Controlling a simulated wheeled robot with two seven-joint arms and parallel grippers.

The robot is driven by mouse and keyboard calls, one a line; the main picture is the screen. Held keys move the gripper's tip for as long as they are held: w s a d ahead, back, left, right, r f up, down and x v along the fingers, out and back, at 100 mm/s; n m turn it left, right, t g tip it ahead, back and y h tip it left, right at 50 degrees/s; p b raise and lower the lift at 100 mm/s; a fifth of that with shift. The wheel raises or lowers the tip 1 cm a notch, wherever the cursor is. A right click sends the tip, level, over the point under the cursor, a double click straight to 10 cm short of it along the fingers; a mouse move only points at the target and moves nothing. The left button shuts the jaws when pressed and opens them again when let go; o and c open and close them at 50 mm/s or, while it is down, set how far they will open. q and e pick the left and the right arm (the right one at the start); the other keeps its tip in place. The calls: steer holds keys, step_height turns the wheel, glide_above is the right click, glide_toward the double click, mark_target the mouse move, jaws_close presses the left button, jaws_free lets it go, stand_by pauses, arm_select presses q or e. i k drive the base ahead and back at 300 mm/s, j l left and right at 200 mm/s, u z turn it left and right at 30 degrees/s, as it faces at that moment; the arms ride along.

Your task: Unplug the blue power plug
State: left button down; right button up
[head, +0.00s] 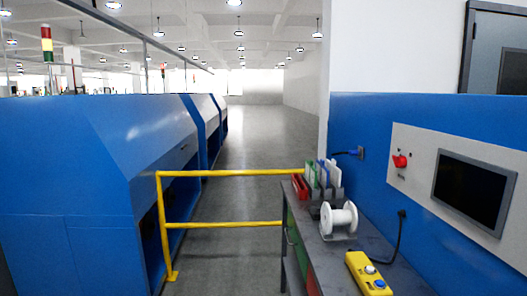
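The blue power plug (354,153) sits at a socket plate (361,153) on the blue wall at the right, just above the workbench's far end. A blue cord runs left from it, behind the folders on the bench. The plug is small here, and how deep it sits in the socket cannot be told. Neither of my grippers shows in the head view.
A dark workbench (345,258) stands along the right wall, carrying folders (325,176), a white spool (338,218) and a yellow control box (368,272). A black cable (401,232) hangs from the wall. A yellow rail (225,173) crosses the aisle beside blue machines (95,180).

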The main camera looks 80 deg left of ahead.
mark_target(350, 153)
steer(key=u, duration=2)
steer(key=i+j+u, duration=0.55)
steer(key=i, duration=0.6)
steer(key=i+u, duration=0.35)
steer(key=i, duration=0.55)
steer(key=i+z, duration=0.5)
steer(key=i+j+z, duration=0.3)
steer(key=z, duration=0.2)
steer(key=i+j+z, duration=0.35)
steer(key=z, duration=0.15)
steer(key=i+j+z, duration=0.3)
steer(key=j+z, duration=0.2)
steer(key=i+j+z, duration=0.15)
steer(key=j+z, duration=0.85)
steer(key=j, duration=0.25)
